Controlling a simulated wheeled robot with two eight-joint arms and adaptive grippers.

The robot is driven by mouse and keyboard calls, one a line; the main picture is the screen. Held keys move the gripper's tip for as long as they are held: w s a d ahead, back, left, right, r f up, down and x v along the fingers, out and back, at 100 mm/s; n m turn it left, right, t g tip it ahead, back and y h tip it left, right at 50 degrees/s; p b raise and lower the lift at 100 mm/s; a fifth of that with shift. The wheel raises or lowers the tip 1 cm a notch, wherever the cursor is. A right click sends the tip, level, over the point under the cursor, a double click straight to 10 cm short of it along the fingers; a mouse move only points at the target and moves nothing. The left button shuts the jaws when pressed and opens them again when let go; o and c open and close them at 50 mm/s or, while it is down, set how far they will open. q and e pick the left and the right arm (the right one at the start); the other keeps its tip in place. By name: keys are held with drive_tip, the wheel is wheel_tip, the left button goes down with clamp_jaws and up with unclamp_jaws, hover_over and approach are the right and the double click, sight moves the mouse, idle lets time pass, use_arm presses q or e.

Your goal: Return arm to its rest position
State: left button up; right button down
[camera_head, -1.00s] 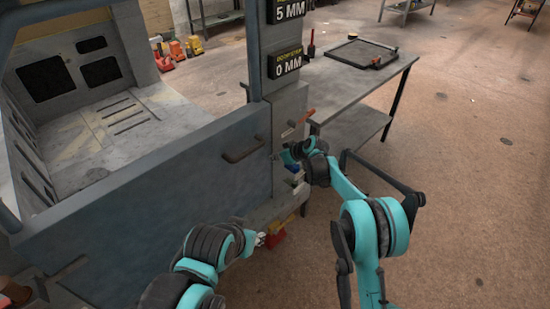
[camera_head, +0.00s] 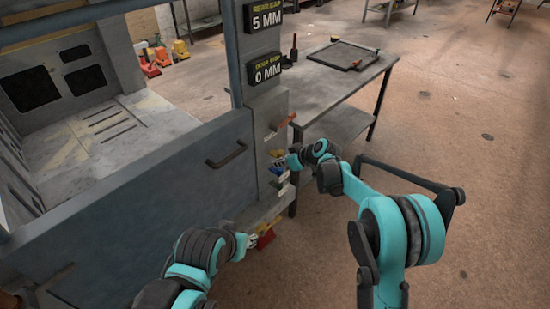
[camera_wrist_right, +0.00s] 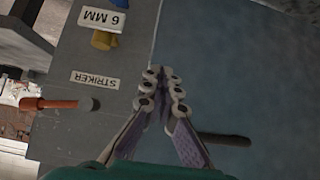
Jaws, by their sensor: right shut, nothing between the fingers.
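My right gripper (camera_wrist_right: 163,88) is shut and empty in the right wrist view, in front of the blue-grey panel (camera_wrist_right: 250,75) and the grey post (camera_wrist_right: 95,120). In the head view my right gripper (camera_head: 292,160) is beside the post, mostly hidden by its own teal and black wrist. My right arm bends back from there toward the lower right.
The post carries "5 MM" (camera_head: 266,17) and "0 MM" (camera_head: 267,70) displays, an orange-red handle (camera_head: 285,121) and small coloured knobs. The panel has a dark bar handle (camera_head: 227,155). A grey table (camera_head: 320,88) with a tray stands behind.

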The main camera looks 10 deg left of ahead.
drive_tip(key=s+d+r+m+t+h, duration=0.1)
drive_tip(key=s+d+r+m+h, duration=0.15)
drive_tip(key=s+d+r, duration=0.55)
drive_tip(key=s+d+r+m+t+h, duration=0.1)
drive_tip(key=s+d+r+m, duration=0.25)
drive_tip(key=s+d, duration=0.45)
drive_tip(key=s+d+f+m+h, duration=0.1)
drive_tip(key=s+d+m+h, duration=0.1)
drive_tip(key=s+d, duration=0.7)
drive_tip(key=s+d+f+m+h, duration=0.2)
drive_tip(key=s+d+m+h, duration=0.1)
drive_tip(key=s+d, duration=0.5)
drive_tip(key=s+m, duration=0.1)
drive_tip(key=s, duration=0.2)
drive_tip(key=shift+d+f+t, duration=0.25)
drive_tip(key=shift+d+t, duration=0.05)
drive_tip(key=shift+d, duration=0.1)
